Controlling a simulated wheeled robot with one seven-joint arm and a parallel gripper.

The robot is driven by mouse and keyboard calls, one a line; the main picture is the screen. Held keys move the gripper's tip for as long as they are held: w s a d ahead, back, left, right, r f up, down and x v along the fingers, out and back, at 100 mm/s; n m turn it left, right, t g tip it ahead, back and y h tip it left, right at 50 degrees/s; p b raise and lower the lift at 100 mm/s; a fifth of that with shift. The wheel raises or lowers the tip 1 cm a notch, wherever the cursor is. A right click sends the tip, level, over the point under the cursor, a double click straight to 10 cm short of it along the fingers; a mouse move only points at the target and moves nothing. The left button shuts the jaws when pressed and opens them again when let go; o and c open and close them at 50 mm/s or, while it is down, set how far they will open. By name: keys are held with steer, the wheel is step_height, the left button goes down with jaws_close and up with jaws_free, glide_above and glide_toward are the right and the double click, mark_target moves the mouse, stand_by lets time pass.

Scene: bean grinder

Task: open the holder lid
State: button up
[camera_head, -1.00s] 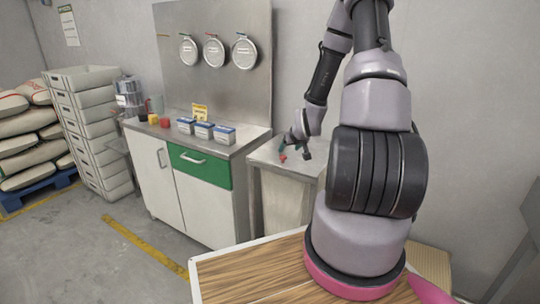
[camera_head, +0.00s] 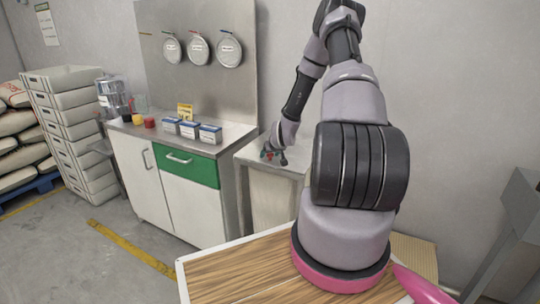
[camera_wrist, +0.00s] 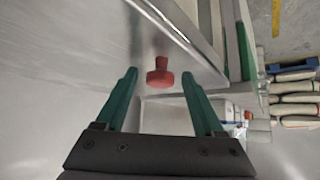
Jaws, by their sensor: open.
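The pale metal-topped unit (camera_head: 243,152) beside the counter has a flat top, which looks like the holder lid. A small red knob (camera_wrist: 160,74) shows at the edge of a metal surface in the wrist view. My gripper (camera_wrist: 157,76) is open, with its two green fingers on either side of the knob. I see gaps between the knob and both fingers, and nothing is gripped. In the head view my gripper (camera_head: 272,154) is low over the unit's top. There it partly hides the knob. The lid looks closed, though its seam is too small to make out.
The counter (camera_head: 160,138) with a green drawer stands left of the unit and bears several small boxes. Round discs (camera_head: 200,50) hang on the steel back panel. White crates (camera_head: 70,125) and sacks stand farther left. A wooden-topped surface (camera_head: 235,272) is in front. Floor at left is open.

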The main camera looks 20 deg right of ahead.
jaws_close()
stand_by(1.4)
